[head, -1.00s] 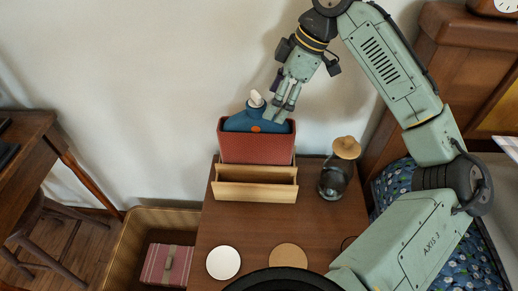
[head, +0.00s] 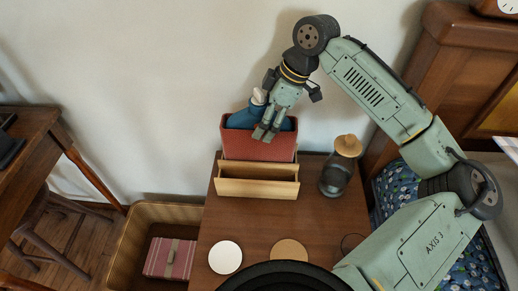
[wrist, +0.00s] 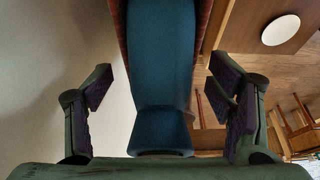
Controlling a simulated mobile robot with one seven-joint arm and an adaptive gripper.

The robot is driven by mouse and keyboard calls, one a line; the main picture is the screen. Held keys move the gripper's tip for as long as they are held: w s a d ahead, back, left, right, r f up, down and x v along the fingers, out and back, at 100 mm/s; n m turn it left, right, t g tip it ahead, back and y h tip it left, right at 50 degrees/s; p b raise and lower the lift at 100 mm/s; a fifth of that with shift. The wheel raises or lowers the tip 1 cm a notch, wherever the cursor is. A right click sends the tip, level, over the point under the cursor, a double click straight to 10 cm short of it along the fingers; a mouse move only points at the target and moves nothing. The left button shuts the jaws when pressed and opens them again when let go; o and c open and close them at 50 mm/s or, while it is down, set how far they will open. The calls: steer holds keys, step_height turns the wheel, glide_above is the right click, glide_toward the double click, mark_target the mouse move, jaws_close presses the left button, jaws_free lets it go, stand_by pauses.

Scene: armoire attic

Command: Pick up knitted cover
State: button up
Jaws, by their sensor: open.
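A blue soft-looking item with a white top, which I take to be the knitted cover (head: 240,119), stands in a red open box (head: 258,147) at the back of the small brown table. My gripper (head: 264,134) is open over the box's front rim and hides the middle of the cover. In the wrist view the blue cover (wrist: 160,65) runs between my two spread fingers (wrist: 163,88), with a gap visible on each side. I cannot tell whether they touch it in depth.
A wooden holder (head: 257,188) stands right in front of the box. A dark glass jar with a cork-coloured lid (head: 348,146) is to the right. A white disc (head: 225,257) and a tan disc (head: 289,250) lie nearer. A bin (head: 190,215) stands lower left.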

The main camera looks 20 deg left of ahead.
steer(key=shift+f, duration=0.25)
stand_by(0.3)
steer(key=shift+c, duration=0.5)
jaws_close()
steer(key=shift+r, duration=0.1)
stand_by(0.4)
